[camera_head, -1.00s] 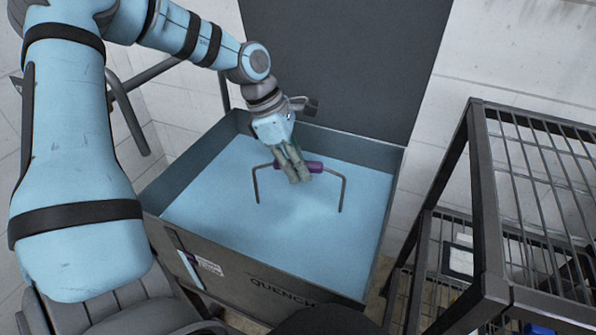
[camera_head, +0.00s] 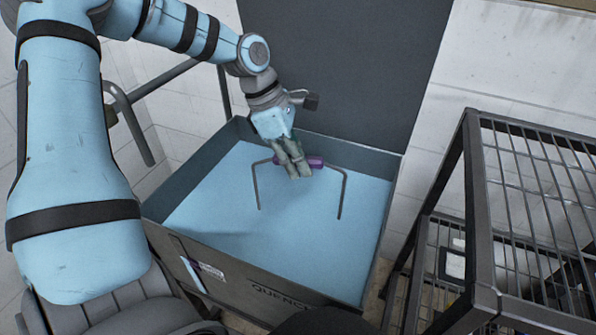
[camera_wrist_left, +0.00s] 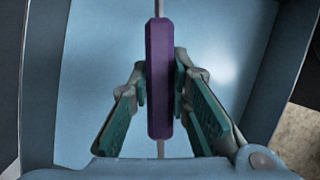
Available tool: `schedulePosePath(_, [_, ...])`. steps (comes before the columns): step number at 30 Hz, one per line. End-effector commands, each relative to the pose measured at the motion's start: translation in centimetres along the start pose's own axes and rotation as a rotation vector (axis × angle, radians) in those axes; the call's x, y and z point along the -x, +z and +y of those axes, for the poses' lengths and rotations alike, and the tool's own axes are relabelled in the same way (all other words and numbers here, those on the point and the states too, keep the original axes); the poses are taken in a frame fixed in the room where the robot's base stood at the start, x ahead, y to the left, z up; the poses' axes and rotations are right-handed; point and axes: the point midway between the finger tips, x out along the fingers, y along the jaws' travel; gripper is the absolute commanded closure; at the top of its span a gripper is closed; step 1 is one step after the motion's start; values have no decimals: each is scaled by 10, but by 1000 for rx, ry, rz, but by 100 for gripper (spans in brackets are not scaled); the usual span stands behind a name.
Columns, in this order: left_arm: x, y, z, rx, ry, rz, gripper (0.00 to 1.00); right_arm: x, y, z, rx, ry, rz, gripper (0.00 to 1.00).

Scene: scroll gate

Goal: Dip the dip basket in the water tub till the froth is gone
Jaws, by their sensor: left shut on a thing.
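The water tub (camera_head: 270,292) is a dark grey box filled with flat light-blue water (camera_head: 225,210). The dip basket shows only as its handle: a thin grey bail (camera_head: 343,195) with a purple grip (camera_head: 315,162). The bail's two legs go down into the water, and the basket below is hidden. My left gripper (camera_head: 297,168) is shut on the purple grip above the tub. In the left wrist view the purple grip (camera_wrist_left: 160,75) sits between the two fingers. No froth can be made out on the water. My right gripper is not in view.
A dark metal wire rack (camera_head: 475,215) stands close to the right of the tub. A dark panel (camera_head: 340,70) rises behind the tub. A grey rail (camera_head: 135,125) is at the left behind my arm.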

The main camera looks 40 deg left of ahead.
Motion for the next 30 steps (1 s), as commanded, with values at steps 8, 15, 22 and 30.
schedulePosePath(8, [39,16,0,-1,3,0,100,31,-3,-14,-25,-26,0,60])
schedulePosePath(15, [68,28,0,0,2,0,100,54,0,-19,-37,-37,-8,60])
schedulePosePath(22, [97,39,0,0,2,-1,100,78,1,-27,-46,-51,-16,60])
schedulePosePath(30, [130,53,0,0,2,-1,100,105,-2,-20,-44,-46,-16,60])
